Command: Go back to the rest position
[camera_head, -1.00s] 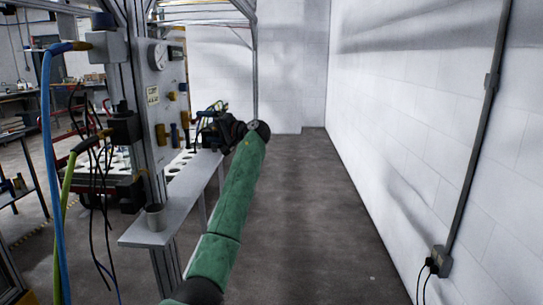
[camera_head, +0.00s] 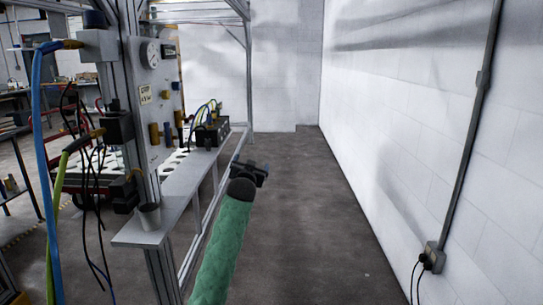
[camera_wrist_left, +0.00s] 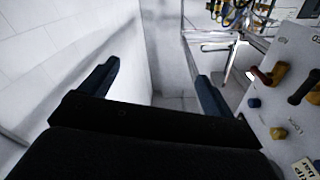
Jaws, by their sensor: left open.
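My left gripper (camera_head: 258,171) is at the end of the green-sleeved arm, in the middle of the head view. It is in the open aisle, to the right of the grey shelf and apart from it. In the left wrist view the two dark blue fingers (camera_wrist_left: 155,82) are spread wide with nothing between them. My right gripper is not in view.
A metal frame with a gauge panel (camera_head: 148,90) stands on the left. Its narrow shelf (camera_head: 185,183) carries a grey cup (camera_head: 149,216) and a black cable box (camera_head: 211,132). Blue and green hoses (camera_head: 40,130) hang there. A white wall (camera_head: 400,110) bounds the right. The floor (camera_head: 300,220) between is clear.

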